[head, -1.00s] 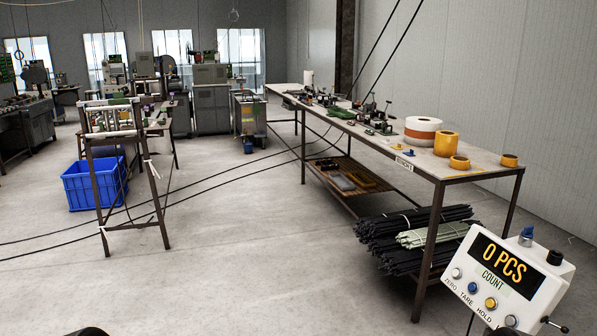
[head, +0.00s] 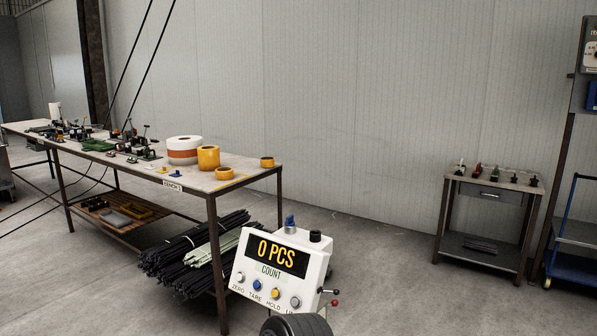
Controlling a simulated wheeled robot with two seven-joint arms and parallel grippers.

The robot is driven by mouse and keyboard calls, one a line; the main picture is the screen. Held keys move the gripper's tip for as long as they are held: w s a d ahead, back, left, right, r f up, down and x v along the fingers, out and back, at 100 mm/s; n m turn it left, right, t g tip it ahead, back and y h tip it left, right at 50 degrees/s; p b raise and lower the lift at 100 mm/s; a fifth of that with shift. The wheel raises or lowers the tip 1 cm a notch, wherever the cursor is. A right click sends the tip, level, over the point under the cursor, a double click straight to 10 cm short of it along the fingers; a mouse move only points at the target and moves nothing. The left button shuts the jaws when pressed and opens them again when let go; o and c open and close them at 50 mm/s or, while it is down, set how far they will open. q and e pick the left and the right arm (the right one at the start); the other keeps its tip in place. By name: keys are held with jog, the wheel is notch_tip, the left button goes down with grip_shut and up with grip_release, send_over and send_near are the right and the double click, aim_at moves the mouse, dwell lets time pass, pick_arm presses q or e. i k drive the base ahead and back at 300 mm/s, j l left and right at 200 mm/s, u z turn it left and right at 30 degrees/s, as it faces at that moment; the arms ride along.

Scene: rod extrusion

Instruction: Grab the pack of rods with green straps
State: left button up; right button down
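Bundles of dark rods (head: 175,262) lie in a pile under the near end of the long workbench (head: 125,167), left of the middle in the head view. A pale green bundle (head: 225,246) lies among the dark ones. The counter box partly covers the pile's right end. I cannot make out green straps on any pack at this distance. Neither of my grippers shows in the head view.
A white counter box (head: 283,270) reading 0 PCS stands close in front. Tape rolls (head: 208,158) and tools lie on the bench. A small tool table (head: 490,182) and a blue-framed cart (head: 570,237) stand at right. Open floor (head: 385,280) lies between.

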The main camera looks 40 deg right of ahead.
aim_at(494, 177)
jog(key=z, duration=2.4)
jog(key=i+u, duration=0.2)
jog(key=i, duration=3.6)
jog(key=i+j+z, duration=0.2)
jog(key=i, duration=0.5)
jog(key=i+z, duration=0.2)
jog(key=i, duration=0.5)
jog(key=i+j+z, duration=0.15)
jog(key=i+z, duration=0.25)
jog(key=i+j+z, duration=0.5)
jog(key=z, duration=0.25)
jog(key=i+j+z, duration=0.2)
jog(key=j+z, duration=0.2)
jog(key=i+j+z, duration=0.15)
jog(key=j, duration=0.3)
